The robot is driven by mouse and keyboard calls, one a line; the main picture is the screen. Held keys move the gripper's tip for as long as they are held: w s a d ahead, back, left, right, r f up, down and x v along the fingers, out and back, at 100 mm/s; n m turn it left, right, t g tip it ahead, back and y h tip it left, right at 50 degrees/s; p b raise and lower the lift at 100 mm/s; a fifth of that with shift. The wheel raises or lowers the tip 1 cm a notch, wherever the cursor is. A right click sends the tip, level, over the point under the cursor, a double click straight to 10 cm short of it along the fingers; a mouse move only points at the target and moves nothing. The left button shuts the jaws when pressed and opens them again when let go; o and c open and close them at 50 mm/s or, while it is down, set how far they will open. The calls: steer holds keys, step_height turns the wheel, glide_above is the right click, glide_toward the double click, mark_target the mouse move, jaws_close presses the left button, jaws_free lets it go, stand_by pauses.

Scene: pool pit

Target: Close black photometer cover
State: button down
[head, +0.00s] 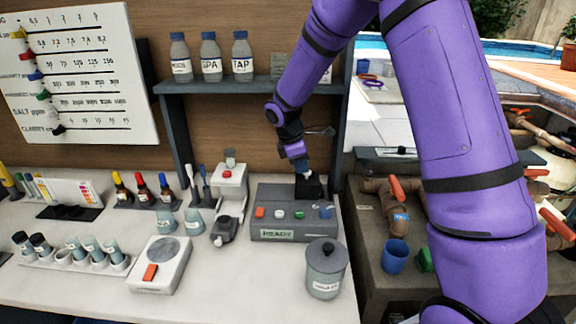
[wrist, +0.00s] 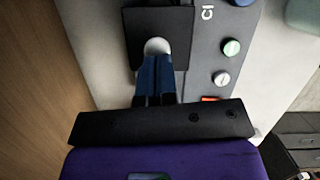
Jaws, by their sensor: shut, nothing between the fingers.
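The photometer (head: 290,222) is a grey box on the bench with a READY display and a row of coloured buttons. Its black cover part (head: 309,188) is at the top right of the box; in the wrist view it shows as a black square (wrist: 140,22) around a round white piece (wrist: 157,46). My gripper (head: 303,172) points down at this black part from above. In the wrist view its blue fingers (wrist: 157,62) are together and empty, with their tips at the white piece. I cannot tell contact or the cover's exact angle.
A lidded grey jar (head: 325,268) stands in front of the photometer, close to its right end. A white device (head: 229,190) stands to its left. A shelf (head: 250,86) with bottles hangs above. Free bench lies in front, left of the jar.

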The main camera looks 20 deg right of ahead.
steer(key=shift+s+d, duration=0.25)
steer(key=shift+d, duration=0.3)
steer(key=shift+s+d, duration=0.25)
steer(key=shift+d, duration=0.25)
steer(key=a, duration=0.2)
steer(key=w+a+r, duration=0.1)
steer(key=a, duration=0.1)
steer(key=v, duration=0.9)
steer(key=shift+r, duration=0.45)
